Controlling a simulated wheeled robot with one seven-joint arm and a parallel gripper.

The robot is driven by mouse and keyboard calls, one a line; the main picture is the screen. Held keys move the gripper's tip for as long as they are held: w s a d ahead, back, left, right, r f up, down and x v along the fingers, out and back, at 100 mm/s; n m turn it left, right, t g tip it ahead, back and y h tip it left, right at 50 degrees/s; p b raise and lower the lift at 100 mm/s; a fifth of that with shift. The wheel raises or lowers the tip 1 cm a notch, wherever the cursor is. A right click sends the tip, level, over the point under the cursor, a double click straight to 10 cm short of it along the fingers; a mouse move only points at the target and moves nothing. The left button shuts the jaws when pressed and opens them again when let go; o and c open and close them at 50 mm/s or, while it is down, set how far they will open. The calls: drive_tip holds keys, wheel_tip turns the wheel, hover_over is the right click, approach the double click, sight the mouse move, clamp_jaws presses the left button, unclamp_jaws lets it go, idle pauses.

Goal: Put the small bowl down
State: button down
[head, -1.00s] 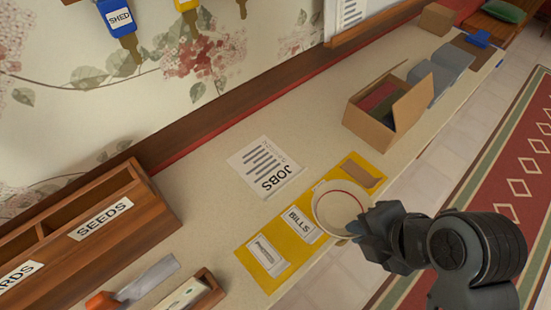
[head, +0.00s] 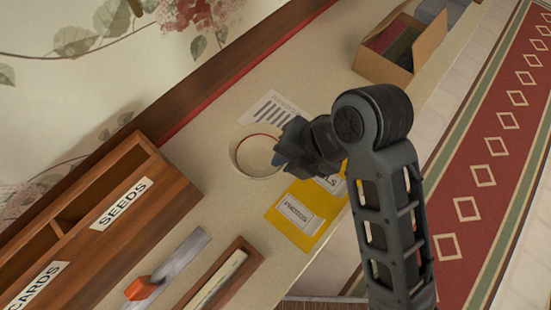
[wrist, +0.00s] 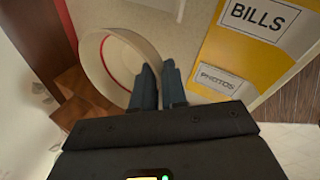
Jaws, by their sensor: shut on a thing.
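The small bowl (head: 256,157) is cream with a red line inside its rim. My gripper (head: 282,150) is shut on the right side of its rim. In the wrist view the bowl (wrist: 112,68) shows at the left of my fingers (wrist: 158,78), with the rim at their tips. In the head view the bowl is over the pale counter, between the wooden SEEDS box and the JOBS paper, and covers part of that paper. I cannot tell whether its base touches the counter.
A yellow mat (head: 282,216) with BILLS and PHOTOS labels lies below my gripper. The wooden SEEDS box (head: 150,215) stands at the left. A small wooden tray (head: 245,262) and an orange-handled tool (head: 140,288) lie in front. A cardboard box (head: 425,45) stands farther back.

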drive_tip(key=shift+w+a+f, duration=0.3)
drive_tip(key=shift+a+f, duration=0.1)
drive_tip(key=shift+a, duration=0.1)
drive_tip(key=shift+w+a+f, duration=0.25)
drive_tip(key=shift+a+f, duration=0.1)
drive_tip(key=shift+a, duration=0.15)
drive_tip(key=shift+f+p, duration=0.4)
drive_tip(key=shift+f, duration=1.55)
drive_tip(key=shift+f, duration=0.1)
drive_tip(key=c, duration=1.2)
unclamp_jaws()
drive_tip(key=shift+o, duration=0.2)
drive_tip(key=v, duration=1.2)
drive_tip(key=shift+b, duration=0.3)
drive_tip(key=shift+s, duration=0.1)
